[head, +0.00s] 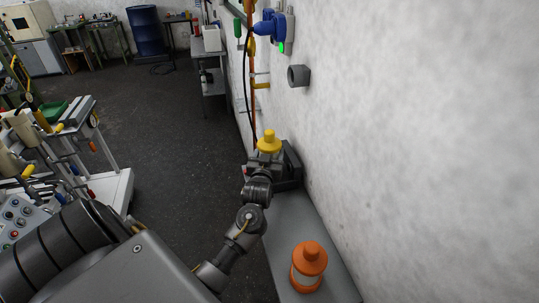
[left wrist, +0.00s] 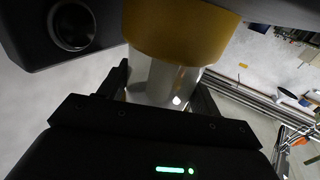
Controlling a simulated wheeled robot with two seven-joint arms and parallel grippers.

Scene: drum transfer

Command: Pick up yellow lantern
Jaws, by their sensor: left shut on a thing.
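The yellow lantern (head: 268,142) is at the far end of the grey shelf along the right wall. In the left wrist view its yellow part (left wrist: 180,28) and pale clear body (left wrist: 160,82) fill the upper middle. My left gripper (head: 264,161) is shut on the yellow lantern, with its fingers on either side of the clear body. The gripper hides the lantern's lower part in the head view, so I cannot tell whether it touches the shelf. My right gripper is not in view.
An orange lantern (head: 309,265) stands on the near part of the grey shelf (head: 285,225). A dark box-shaped object (head: 291,166) is beside my gripper near the wall. A cluttered cart (head: 112,188) stands left, with open floor (head: 175,135) between.

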